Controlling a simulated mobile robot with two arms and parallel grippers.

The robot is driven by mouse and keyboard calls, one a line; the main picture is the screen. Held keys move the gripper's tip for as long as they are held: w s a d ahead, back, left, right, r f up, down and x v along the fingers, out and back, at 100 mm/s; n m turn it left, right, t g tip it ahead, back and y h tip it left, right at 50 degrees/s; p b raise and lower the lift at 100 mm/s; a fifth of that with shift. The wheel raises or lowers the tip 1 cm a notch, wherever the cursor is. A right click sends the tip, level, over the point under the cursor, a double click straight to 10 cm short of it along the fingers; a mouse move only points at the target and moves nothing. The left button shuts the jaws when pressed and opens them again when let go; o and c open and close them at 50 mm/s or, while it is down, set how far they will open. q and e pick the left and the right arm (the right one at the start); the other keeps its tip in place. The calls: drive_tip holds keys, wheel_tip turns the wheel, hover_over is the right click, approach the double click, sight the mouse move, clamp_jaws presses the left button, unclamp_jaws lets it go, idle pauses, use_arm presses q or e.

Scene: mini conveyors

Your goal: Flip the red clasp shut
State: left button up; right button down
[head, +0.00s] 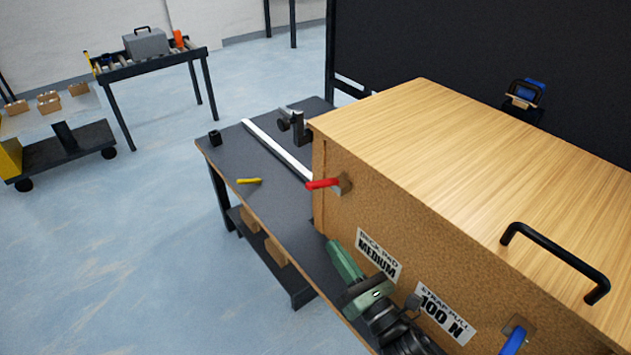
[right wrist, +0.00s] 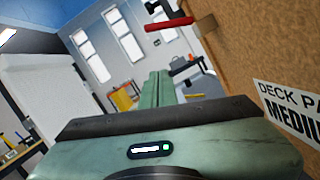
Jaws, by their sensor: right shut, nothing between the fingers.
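The red clasp (head: 323,183) sticks out from the near side face of the wooden box (head: 430,215), near its left corner, on a small brown mount. It also shows in the right wrist view (right wrist: 168,24), at the top, standing out from the brown panel. My right gripper (head: 338,250) is green, shut and empty. It is below the red clasp in the head view, beside the box face and apart from the clasp. Its closed fingers also show in the right wrist view (right wrist: 160,85). My left gripper is not in view.
A clamp (head: 293,124), a white strip (head: 277,148) and a yellow tool (head: 249,181) are on the dark bench (head: 225,158).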

sight(323, 184)
drive_tip(key=shift+f, duration=0.1)
idle(0.3)
drive_tip(key=w+a+r+p, duration=0.3)
drive_tip(key=w+r, duration=0.3)
drive_tip(key=w, duration=0.3)
drive_tip(key=shift+a+p, duration=0.35)
drive_tip(key=shift+a, duration=0.1)
drive_tip(key=shift+w+r, duration=0.1)
drive_tip(key=shift+d, duration=0.1)
